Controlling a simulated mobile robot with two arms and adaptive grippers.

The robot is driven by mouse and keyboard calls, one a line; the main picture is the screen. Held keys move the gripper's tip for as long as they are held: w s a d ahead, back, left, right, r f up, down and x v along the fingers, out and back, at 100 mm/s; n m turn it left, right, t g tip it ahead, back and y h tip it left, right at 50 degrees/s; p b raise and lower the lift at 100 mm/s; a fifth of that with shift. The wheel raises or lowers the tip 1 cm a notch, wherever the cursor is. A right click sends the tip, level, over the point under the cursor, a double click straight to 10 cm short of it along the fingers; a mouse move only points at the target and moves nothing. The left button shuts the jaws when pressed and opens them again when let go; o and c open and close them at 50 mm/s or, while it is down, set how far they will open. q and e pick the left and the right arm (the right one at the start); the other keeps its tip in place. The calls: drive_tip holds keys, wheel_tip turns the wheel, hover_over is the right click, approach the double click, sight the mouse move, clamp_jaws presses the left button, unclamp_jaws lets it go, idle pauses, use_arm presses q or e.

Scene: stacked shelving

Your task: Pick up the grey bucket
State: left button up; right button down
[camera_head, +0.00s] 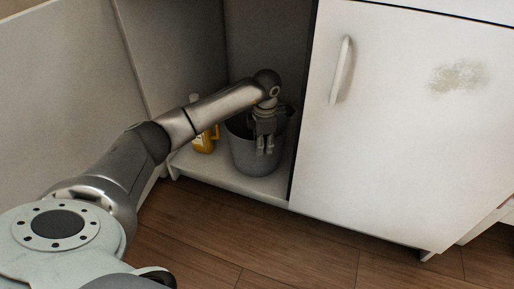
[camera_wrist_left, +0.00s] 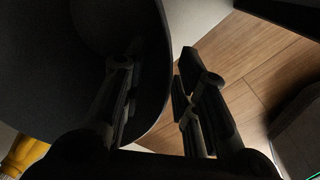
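The grey bucket (camera_head: 248,158) stands upright on the floor of the open cabinet compartment. My left gripper (camera_head: 265,150) points down at the bucket's near right side. In the left wrist view the dark bucket (camera_wrist_left: 60,65) fills the left side. The left gripper (camera_wrist_left: 160,65) shows there with its fingers apart, one over the inside of the bucket and the other outside, with the rim between them. A gap shows beside the rim, so the gripper looks open. The far part of the rim is partly hidden by my arm. My right gripper is not in view.
A yellow bottle (camera_head: 204,141) stands left of the bucket, partly behind my arm. The closed white cabinet door (camera_head: 400,120) with a handle (camera_head: 341,70) bounds the compartment on the right. A side panel (camera_head: 70,90) is at the left. The wooden floor (camera_head: 300,250) in front is clear.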

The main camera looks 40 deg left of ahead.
use_arm(q)
drive_tip(key=shift+c, duration=0.2)
clamp_jaws()
drive_tip(key=shift+r, duration=0.15)
idle(0.4)
